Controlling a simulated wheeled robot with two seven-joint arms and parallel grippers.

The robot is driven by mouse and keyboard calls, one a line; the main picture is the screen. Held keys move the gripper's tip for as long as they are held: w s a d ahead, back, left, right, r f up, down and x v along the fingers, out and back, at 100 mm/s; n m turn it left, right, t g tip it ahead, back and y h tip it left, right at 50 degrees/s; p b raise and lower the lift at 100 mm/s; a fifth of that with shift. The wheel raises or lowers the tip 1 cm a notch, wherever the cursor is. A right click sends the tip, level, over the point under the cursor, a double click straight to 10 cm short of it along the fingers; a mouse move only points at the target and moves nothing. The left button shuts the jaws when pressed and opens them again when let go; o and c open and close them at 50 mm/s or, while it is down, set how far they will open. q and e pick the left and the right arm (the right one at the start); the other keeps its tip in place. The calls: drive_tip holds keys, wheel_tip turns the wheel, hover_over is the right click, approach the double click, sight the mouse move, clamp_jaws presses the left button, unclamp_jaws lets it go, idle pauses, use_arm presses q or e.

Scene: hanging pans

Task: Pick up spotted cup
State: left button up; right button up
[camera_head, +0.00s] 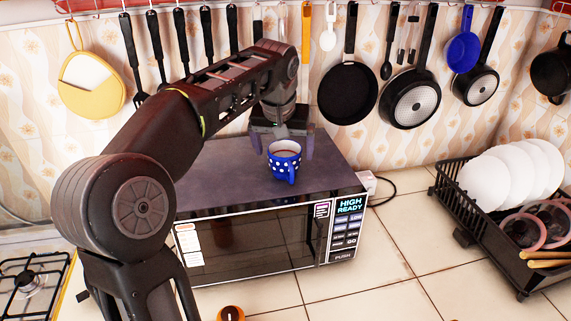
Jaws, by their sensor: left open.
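The spotted cup (285,163) is blue with white dots and a pale inside. It stands upright on top of the microwave (215,172), near its front edge, with its handle toward me. My left gripper (283,147) hangs from the arm that comes in from the left. Its fingers are spread, one to the left and one to the right of the cup, just behind its rim. The gripper is open and holds nothing. I cannot tell whether a finger touches the cup. My right gripper is not in view.
Pans, ladles and spatulas hang along the back wall, including a black pan (347,93) right of my gripper. A black dish rack (470,215) with white plates (490,180) stands at the right. A stove (30,285) is at the lower left.

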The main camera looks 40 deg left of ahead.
sight(285, 160)
use_arm(q)
drive_tip(key=p+x, duration=0.1)
drive_tip(key=x, duration=0.4)
idle(0.5)
drive_tip(key=c, duration=1.6)
